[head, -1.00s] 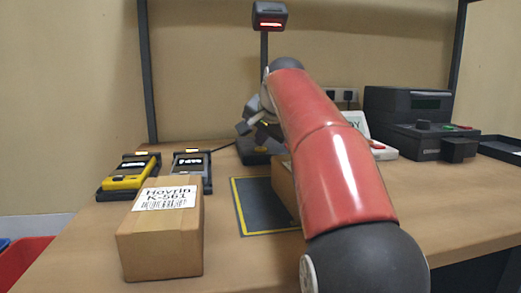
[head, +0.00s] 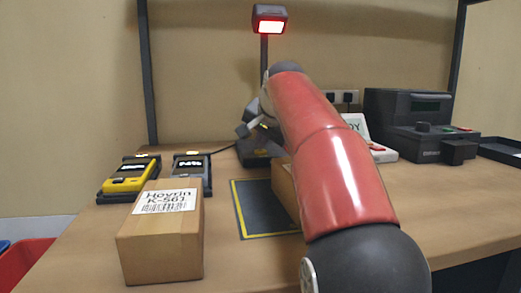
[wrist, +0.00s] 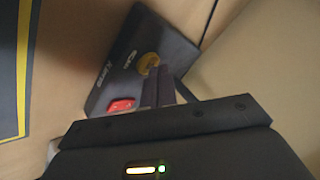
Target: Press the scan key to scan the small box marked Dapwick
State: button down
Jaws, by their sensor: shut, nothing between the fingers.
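The scanner base (head: 258,150) stands behind the mat, and its dark key panel fills the upper middle of the wrist view (wrist: 125,75). The panel carries a round yellow key (wrist: 148,62) beside the word SCAN and a red key (wrist: 122,105). My gripper (wrist: 158,78) is shut and empty, its fingertips at the yellow key; contact is hard to tell. In the head view my gripper (head: 250,130) is partly hidden by my arm. The scanner head (head: 269,20) glows bright red. A cardboard box (head: 283,184) on the mat is mostly behind my arm; no Dapwick label shows.
A box marked Hovrin K-561 (head: 160,240) stands at the front left. The yellow-edged dark mat (head: 256,215) lies right of it. Two handheld devices, yellow (head: 128,178) and grey (head: 191,170), sit behind that box. A dark machine (head: 415,120) stands at the right.

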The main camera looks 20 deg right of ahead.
aim_at(262, 152)
jog(key=shift+r+p, duration=0.4)
jog(key=shift+r, duration=0.15)
notch_tip(262, 152, up, 5)
jog(key=p, duration=0.5)
jog(key=shift+r, duration=0.1)
dwell(0.6)
